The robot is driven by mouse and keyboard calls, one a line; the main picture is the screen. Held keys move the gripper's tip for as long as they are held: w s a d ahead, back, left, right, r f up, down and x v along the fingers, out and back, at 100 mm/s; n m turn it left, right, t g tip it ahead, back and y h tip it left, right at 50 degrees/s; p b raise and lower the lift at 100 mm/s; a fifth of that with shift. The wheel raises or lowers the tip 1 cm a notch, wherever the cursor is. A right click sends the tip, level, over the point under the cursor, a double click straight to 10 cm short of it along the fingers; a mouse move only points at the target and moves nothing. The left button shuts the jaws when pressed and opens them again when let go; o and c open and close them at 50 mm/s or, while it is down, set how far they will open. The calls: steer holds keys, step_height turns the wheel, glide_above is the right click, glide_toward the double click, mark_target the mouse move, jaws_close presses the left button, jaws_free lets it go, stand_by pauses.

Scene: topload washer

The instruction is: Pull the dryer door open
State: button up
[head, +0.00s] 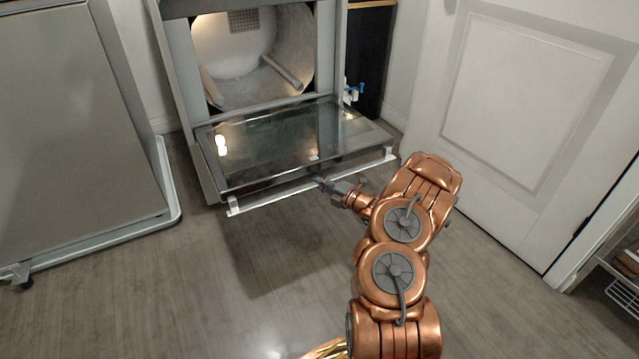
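The dryer (182,75) stands at the top centre with its round lit drum (255,75) exposed. Its dark glass door (280,145) is hinged at the bottom and lies folded down, about level, sticking out toward me. A pale bar handle (275,193) runs along the door's outer edge. My copper arm reaches up from the bottom right. My gripper (325,184) is at the middle of the handle, by the door's edge. The fingers are small and dark here, and I cannot tell whether they close around the handle or only touch it.
A grey appliance (75,130) on a pale wheeled base stands at the left. A white panelled door (530,100) is at the right, with a shelf rack (622,270) at the far right edge. Blue-handled taps (354,90) are beside the dryer. The wooden floor in front is clear.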

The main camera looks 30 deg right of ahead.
mark_target(315, 163)
steer(key=shift+r, duration=0.1)
jaws_close()
steer(key=shift+m+g+h, duration=0.3)
steer(key=shift+m+g, duration=0.1)
steer(key=shift+g, duration=0.5)
step_height(315, 163, up, 8)
steer(key=p, duration=0.9)
steer(key=shift+f+p, duration=0.2)
steer(key=shift+p, duration=0.15)
steer(key=shift+f, duration=0.1)
steer(key=o, duration=0.6)
jaws_free()
steer(key=shift+s+d, duration=0.1)
steer(key=v, duration=1.1)
steer(key=shift+s+d, duration=0.15)
steer(key=shift+s, duration=0.2)
